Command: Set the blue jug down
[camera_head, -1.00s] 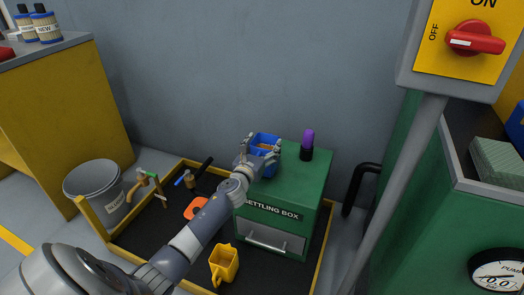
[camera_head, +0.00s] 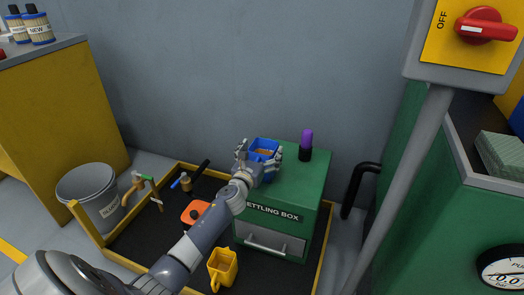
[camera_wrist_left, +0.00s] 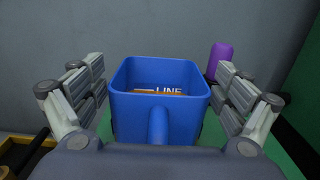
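The blue jug (camera_head: 264,145) stands upright on the top of the green settling box (camera_head: 300,180), near its back left. It also shows in the left wrist view (camera_wrist_left: 160,112), with its handle toward my palm and a partly hidden label reading "LINE" inside its open top. My left gripper (camera_head: 260,152) is around the jug. In the left wrist view its fingers (camera_wrist_left: 160,95) are spread on both sides, with a gap between each finger and the jug wall. My right gripper is in neither view.
A purple-capped black object (camera_head: 306,146) stands on the box, right of the jug. A yellow jug (camera_head: 222,268), an orange item (camera_head: 195,213) and taps (camera_head: 147,182) are in the yellow-rimmed floor tray (camera_head: 118,258). A grey bucket (camera_head: 88,190) stands left.

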